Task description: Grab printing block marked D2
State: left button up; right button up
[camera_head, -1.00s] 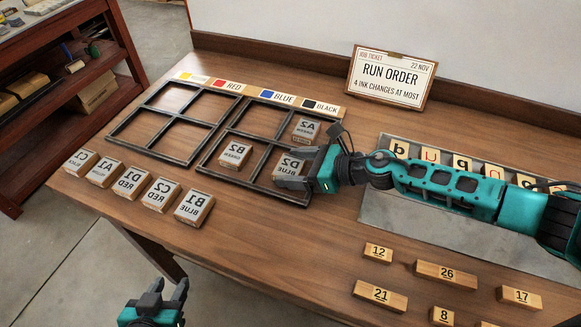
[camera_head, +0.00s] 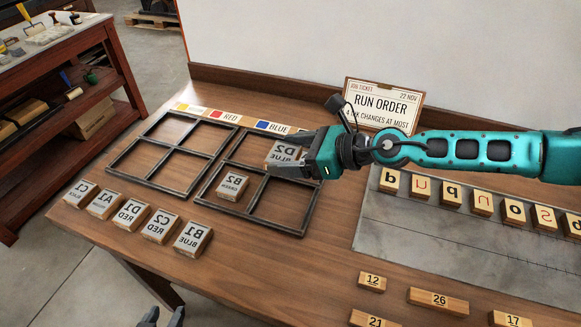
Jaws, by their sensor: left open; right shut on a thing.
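The printing block D2 (camera_head: 283,152), a wooden block with a grey face and mirrored lettering, is between the fingers of my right gripper (camera_head: 293,154). My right gripper is shut on it and holds it over the far part of the right black frame (camera_head: 252,211). The block A2 is hidden behind the gripper and D2. The block B2 (camera_head: 232,185) lies in the right frame. My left gripper (camera_head: 164,317) shows only its open fingertips at the bottom edge, and it is empty.
Blocks C1 (camera_head: 80,193), A1 (camera_head: 104,203), D1 (camera_head: 130,213), C2 (camera_head: 160,225) and B1 (camera_head: 192,238) stand in a row at the left. The left frame (camera_head: 169,154) is empty. Numbered wooden pieces (camera_head: 438,300) lie in front, and a letter tray (camera_head: 420,235) stands at the right.

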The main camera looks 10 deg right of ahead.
aim_at(291, 155)
notch_tip(291, 155, up, 5)
jog(key=shift+f, duration=0.1)
jog(key=shift+r, duration=0.7)
